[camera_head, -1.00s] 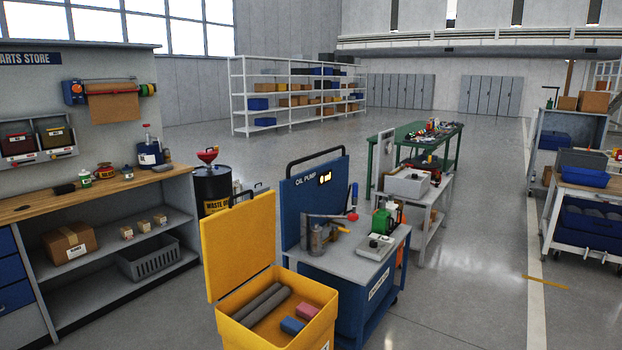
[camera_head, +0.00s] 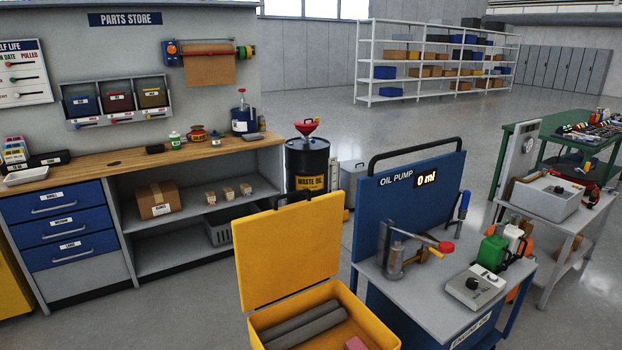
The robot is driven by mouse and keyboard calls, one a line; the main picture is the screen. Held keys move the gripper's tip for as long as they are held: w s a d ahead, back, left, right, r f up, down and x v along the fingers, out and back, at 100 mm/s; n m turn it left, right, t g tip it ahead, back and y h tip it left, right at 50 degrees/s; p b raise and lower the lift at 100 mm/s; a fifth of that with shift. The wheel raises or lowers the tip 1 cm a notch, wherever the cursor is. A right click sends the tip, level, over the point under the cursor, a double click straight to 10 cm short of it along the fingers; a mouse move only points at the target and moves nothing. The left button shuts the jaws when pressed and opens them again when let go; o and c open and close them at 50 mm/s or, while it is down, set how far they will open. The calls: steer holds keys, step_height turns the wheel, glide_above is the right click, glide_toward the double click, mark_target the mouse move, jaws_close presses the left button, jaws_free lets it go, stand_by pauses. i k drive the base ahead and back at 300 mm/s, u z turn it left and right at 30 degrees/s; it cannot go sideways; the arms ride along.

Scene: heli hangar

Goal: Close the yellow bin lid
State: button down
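The yellow bin (camera_head: 372,322) stands at the bottom middle of the head view, its lower part cut off by the frame edge. Its yellow lid (camera_head: 290,252) is open and stands upright at the bin's back left side. A dark handle (camera_head: 294,198) shows at the lid's top edge. Inside the bin lie grey rolls (camera_head: 306,327) and part of a pink block (camera_head: 355,343). My gripper is not in view.
A blue oil pump cart (camera_head: 432,290) with a grey top stands close at the bin's right. A workbench (camera_head: 100,168) with drawers and shelves is at the left. A waste oil drum (camera_head: 307,165) stands behind the lid. Grey floor (camera_head: 190,300) is clear left of the bin.

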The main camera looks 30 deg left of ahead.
mark_target(281, 253)
steer(key=u, duration=0.8)
steer(key=i, duration=0.85)
steer(key=u, duration=0.9)
